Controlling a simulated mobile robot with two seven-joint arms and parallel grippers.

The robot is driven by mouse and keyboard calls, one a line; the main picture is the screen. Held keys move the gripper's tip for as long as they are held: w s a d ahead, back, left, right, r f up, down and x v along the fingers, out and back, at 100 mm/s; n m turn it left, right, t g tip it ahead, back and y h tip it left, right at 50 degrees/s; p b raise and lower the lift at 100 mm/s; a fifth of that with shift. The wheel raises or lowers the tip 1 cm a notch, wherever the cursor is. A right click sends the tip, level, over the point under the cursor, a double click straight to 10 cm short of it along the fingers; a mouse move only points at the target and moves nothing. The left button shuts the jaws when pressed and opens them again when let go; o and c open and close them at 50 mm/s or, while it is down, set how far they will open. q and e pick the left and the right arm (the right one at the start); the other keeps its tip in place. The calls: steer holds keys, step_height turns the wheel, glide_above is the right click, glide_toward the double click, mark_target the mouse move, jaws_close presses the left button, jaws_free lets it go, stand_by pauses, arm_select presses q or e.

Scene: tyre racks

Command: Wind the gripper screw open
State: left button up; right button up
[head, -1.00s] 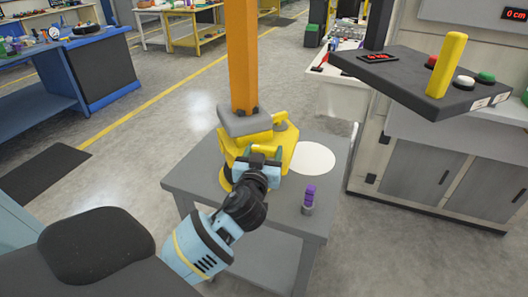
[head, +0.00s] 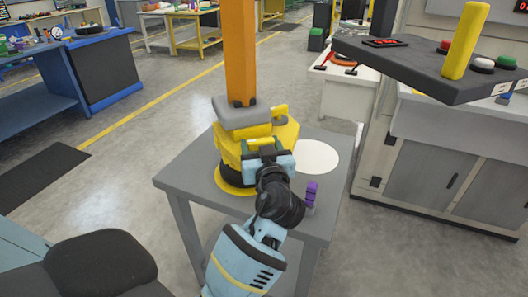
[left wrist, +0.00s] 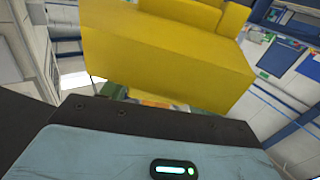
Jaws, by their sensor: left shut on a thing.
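A yellow device (head: 230,150) stands on a small grey table (head: 187,182), with a grey block (head: 241,113) on top and a tall orange post (head: 239,50) rising from it. My left gripper (head: 270,157) is at the device's near right side, shut on a part there that I take to be the gripper screw. The held part is mostly hidden by my gripper in the head view. In the left wrist view the yellow body (left wrist: 170,65) fills the upper middle, close in front of the gripper. My right gripper is not in view.
A white disc (head: 318,157) and a small purple object (head: 311,193) are on the table, right of the device. A dark control panel (head: 400,70) with a yellow bar (head: 465,40) juts in at the upper right.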

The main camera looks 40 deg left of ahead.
arm_select(q)
steer(key=shift+n+g+y+b, duration=0.65)
steer(key=shift+n+g+y, duration=0.05)
steer(key=shift+g, duration=0.1)
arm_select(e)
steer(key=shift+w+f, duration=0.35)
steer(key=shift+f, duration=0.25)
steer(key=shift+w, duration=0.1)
arm_select(q)
steer(key=o, duration=1)
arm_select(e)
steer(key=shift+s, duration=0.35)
